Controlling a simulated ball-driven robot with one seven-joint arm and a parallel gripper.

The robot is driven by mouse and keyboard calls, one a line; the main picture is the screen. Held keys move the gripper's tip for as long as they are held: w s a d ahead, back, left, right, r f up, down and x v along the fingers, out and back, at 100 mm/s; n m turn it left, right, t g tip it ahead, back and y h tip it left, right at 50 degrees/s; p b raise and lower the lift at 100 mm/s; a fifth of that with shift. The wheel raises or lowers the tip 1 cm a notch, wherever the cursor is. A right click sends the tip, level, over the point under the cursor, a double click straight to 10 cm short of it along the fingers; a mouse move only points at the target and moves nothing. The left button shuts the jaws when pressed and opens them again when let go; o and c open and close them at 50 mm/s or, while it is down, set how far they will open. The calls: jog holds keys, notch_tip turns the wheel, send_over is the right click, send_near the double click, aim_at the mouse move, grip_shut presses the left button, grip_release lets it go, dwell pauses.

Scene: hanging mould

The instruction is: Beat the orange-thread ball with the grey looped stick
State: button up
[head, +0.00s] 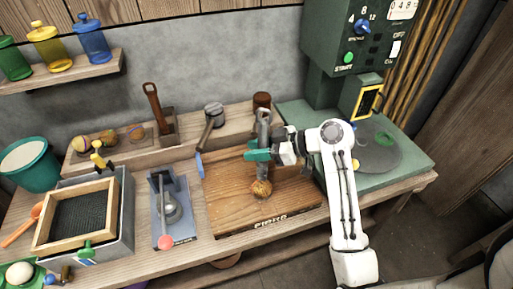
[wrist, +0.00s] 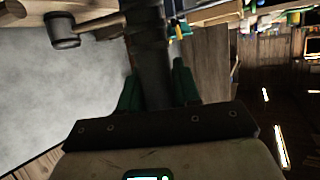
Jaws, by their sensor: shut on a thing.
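My gripper (head: 258,155) has green fingers and is shut on the grey looped stick (head: 264,131) above the wooden board. The stick stands roughly upright, its loop at the top. In the wrist view the stick (wrist: 149,55) shows as a dark shaft between the green fingers (wrist: 155,88). An orange-tan thread ball (head: 261,189) sits on the board directly below the stick. The stick's lower end is at the top of the ball; I cannot tell whether they touch.
The wooden board (head: 227,205) lies on the bench, with a green machine (head: 345,45) at right. Several balls sit on a raised ledge (head: 125,150). A blue press (head: 174,222) and framed tray (head: 48,245) are left.

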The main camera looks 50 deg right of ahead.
jog(key=shift+r+p, duration=0.65)
jog(key=shift+p, duration=0.25)
grip_shut()
dwell(0.7)
jog(key=shift+f, duration=0.2)
notch_tip(320, 180, down, 4)
jog(key=b, duration=0.4)
jog(key=shift+w+r+p, duration=0.1)
jog(key=shift+r+p, duration=2)
jog(key=shift+r, duration=0.05)
